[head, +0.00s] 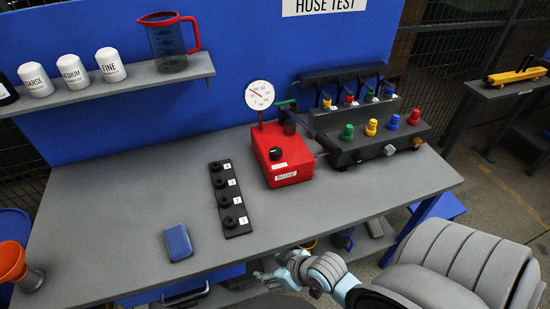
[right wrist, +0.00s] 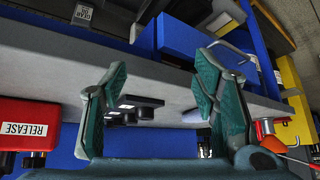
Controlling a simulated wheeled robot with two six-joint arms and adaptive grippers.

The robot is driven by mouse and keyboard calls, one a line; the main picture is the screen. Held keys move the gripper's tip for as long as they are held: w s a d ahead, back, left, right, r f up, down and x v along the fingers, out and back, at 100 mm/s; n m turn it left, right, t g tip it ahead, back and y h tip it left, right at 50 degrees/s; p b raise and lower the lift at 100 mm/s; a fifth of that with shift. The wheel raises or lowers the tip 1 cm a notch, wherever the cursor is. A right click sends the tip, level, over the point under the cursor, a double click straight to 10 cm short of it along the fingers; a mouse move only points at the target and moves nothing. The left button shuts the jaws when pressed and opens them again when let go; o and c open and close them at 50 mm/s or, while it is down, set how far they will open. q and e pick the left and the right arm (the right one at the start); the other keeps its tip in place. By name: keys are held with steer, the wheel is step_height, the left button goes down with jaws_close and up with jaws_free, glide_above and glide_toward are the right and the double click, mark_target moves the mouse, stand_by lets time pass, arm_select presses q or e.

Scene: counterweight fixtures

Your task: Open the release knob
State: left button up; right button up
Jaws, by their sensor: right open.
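The red box (head: 283,161) with a gauge stands at the back of the grey workbench. A black knob (head: 276,153) sits on the box, above a white label on its front. In the right wrist view the red box (right wrist: 12,110) is at the lower left, its RELEASE label (right wrist: 24,129) upside down, with a dark knob-like part (right wrist: 34,160) at the bottom. My right gripper (head: 277,272) is at the bench's front edge, well apart from the box. Its fingers (right wrist: 160,85) are spread and empty in the right wrist view. My left gripper is not seen.
A black strip with several round sockets (head: 230,198) and a blue block (head: 177,242) lie left of the box. A manifold with colored knobs (head: 372,140) stands to its right. The grey bench top (head: 320,207) is clear in front of the box.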

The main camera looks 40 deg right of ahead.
steer(key=w+r+t, duration=0.1)
steer(key=w+t, duration=0.1)
steer(key=w, duration=0.1)
steer(key=w+d+r+t, duration=0.1)
steer(key=w+r+t, duration=0.1)
steer(key=w, duration=0.1)
steer(key=w+r+t, duration=0.1)
steer(key=w+r, duration=0.1)
steer(key=w, duration=0.1)
steer(key=shift+w+d+m+t+y, duration=0.1)
steer(key=shift+d+m+t+y, duration=0.2)
steer(key=shift+d+t+y, duration=0.1)
steer(key=w+d+r+m+t+h, duration=0.3)
steer(key=d, duration=0.4)
steer(key=m+t+h, duration=0.1)
steer(key=m+h, duration=0.2)
steer(key=h, duration=0.3)
glide_toward(278, 155)
steer(key=b+x, duration=0.1)
steer(key=x, duration=0.6)
steer(key=b+x, duration=0.1)
steer(key=x, duration=0.3)
steer(key=shift+w+f+b, duration=0.25)
steer(key=shift+f+b, duration=0.05)
steer(key=shift+w+d, duration=0.15)
steer(key=shift+w, duration=0.15)
steer(key=shift+r, duration=0.2)
